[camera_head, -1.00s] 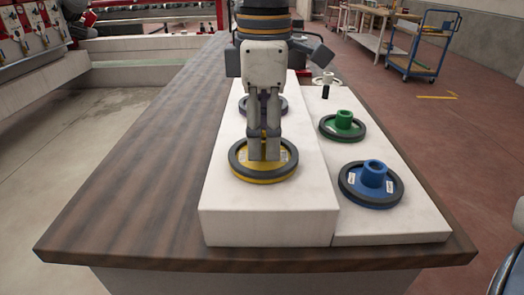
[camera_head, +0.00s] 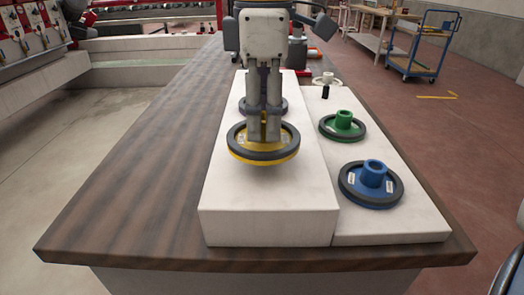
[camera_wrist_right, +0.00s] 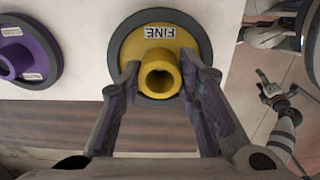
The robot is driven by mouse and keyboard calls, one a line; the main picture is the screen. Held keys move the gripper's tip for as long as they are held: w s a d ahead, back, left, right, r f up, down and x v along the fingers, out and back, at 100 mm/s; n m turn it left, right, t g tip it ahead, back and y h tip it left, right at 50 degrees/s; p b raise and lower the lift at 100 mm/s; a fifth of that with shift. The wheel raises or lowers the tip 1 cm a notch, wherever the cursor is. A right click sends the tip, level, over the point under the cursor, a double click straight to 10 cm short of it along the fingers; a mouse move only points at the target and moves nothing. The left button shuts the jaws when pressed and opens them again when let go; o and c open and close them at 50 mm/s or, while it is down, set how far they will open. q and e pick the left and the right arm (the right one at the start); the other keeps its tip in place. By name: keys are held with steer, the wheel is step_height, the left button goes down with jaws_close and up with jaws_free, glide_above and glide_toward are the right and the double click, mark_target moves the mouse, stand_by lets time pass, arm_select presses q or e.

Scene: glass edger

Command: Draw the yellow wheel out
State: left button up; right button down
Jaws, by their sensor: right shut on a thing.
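The yellow wheel (camera_head: 263,152) has a dark rim and appears raised a little above the white block. It also shows in the right wrist view (camera_wrist_right: 152,45), with a "FINE" label. My right gripper (camera_head: 263,137) reaches down from above, shut on the wheel's yellow hub, with a finger on each side in the right wrist view (camera_wrist_right: 160,78). The fingers hide part of the hub in the head view. My left gripper (camera_wrist_right: 277,88) shows small at the right of the wrist view, its fingers apart and empty, away from the wheel.
A purple wheel (camera_head: 281,106) sits behind on the white block (camera_head: 268,222). A green wheel (camera_head: 341,126) and a blue wheel (camera_head: 371,185) lie on the lower white slab (camera_head: 390,232) at right. The wooden table (camera_head: 120,200) is clear at left.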

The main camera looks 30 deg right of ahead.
steer(key=shift+r, duration=1.85)
steer(key=shift+r, duration=2)
